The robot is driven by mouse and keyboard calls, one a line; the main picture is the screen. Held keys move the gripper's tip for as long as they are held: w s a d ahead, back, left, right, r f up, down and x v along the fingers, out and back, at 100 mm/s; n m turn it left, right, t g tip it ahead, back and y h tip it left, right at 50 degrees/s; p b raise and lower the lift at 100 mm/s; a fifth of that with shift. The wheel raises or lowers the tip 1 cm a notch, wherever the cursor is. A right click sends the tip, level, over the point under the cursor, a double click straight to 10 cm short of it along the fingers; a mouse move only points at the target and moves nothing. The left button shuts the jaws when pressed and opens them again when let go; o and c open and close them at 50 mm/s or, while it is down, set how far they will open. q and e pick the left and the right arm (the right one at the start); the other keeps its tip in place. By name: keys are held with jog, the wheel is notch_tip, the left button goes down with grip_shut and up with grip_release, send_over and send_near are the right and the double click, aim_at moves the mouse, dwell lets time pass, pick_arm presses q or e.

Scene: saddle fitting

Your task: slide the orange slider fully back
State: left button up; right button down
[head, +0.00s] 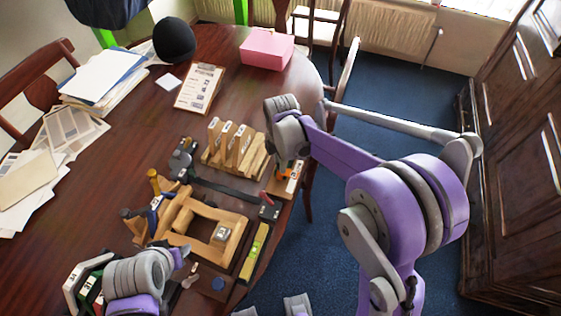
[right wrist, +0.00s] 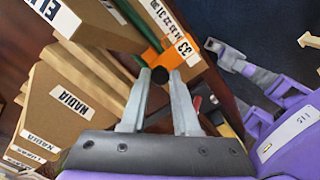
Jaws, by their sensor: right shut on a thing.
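The orange slider (right wrist: 150,48) sits beside a pale strip with printed numbers (right wrist: 172,28) in the right wrist view. Its dark round knob (right wrist: 160,75) lies between the fingertips of my right gripper (right wrist: 160,80), which is shut on it. In the head view a little of the orange slider (head: 283,166) shows under the right gripper (head: 282,156), near the table's right edge; the gripper and wrist hide most of it. My left arm's end (head: 140,275) is at the bottom left of the head view, its fingertips not clear.
A wooden rack of labelled upright slats (head: 233,145) stands just left of the slider. A wooden frame with clamps (head: 205,225) lies nearer. A green-yellow level (head: 255,252), a clipboard (head: 199,88) and a pink box (head: 266,50) are on the table. Blue floor lies right of the table.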

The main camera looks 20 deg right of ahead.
jog(key=s+a, duration=0.2)
jog(key=s, duration=0.1)
jog(key=s+a+b, duration=0.1)
jog(key=shift+s, duration=0.25)
jog(key=shift+w, duration=0.1)
jog(key=c, duration=0.7)
grip_release()
jog(key=shift+o, duration=0.2)
jog(key=shift+r, duration=0.1)
notch_tip(320, 180, up, 11)
jog(key=shift+f+p, duration=0.2)
jog(key=shift+p, duration=0.2)
